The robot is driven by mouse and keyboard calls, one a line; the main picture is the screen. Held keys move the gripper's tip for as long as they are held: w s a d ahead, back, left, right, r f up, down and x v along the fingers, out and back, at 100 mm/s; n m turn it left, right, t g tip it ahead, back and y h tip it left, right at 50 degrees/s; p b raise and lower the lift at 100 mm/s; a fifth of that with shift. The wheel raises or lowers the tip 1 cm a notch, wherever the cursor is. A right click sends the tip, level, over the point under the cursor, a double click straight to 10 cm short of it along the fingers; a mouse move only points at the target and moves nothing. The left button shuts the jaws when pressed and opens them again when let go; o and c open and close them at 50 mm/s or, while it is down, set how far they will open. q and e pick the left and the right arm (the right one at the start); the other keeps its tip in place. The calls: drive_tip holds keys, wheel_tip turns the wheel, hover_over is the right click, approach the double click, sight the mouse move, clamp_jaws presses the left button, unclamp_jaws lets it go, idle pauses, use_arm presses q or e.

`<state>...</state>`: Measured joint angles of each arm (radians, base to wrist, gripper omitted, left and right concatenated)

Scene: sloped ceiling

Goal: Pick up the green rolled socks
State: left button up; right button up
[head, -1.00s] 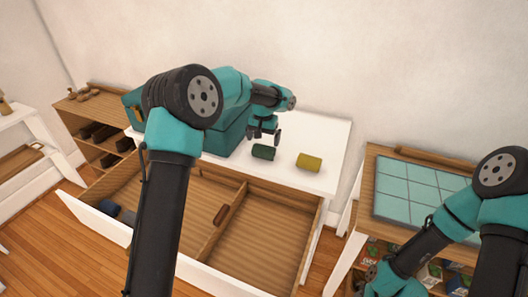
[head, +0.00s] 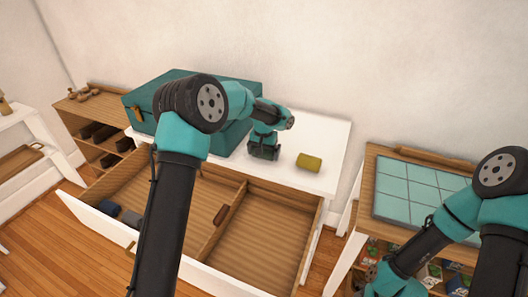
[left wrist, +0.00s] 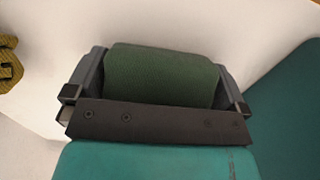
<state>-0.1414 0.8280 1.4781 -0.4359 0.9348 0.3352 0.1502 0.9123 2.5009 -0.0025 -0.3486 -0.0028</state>
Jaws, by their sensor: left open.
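The green rolled socks (left wrist: 160,76) lie on the white dresser top, between the two fingers of my left gripper (left wrist: 155,95) in the left wrist view. The fingers stand on either side of the roll, open. In the head view my left gripper (head: 263,152) is low over the dresser top and hides most of the socks. My right arm comes in at the right of the head view; its gripper (head: 372,284) is at the lower edge, partly cut off, and its jaws cannot be made out.
A yellow rolled pair (head: 309,162) lies just right of my left gripper. A teal case (head: 235,93) stands behind and left of it. The open drawer (head: 265,235) below has a divider, with blue and grey rolls at its left. A tiled board (head: 408,190) lies at right.

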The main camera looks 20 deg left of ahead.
use_arm(q)
drive_tip(key=shift+f, duration=0.1)
idle(0.4)
drive_tip(key=c, duration=0.6)
drive_tip(key=shift+r, duration=1.9)
drive_tip(key=s+d, duration=0.1)
drive_tip(key=s, duration=0.4)
drive_tip(key=s+d, duration=0.2)
drive_tip(key=s, duration=0.3)
drive_tip(key=s+d+r, duration=0.1)
drive_tip(key=s, duration=0.4)
drive_tip(key=shift+s+d+r, duration=0.1)
drive_tip(key=shift+s+d, duration=0.1)
drive_tip(key=shift+d, duration=0.05)
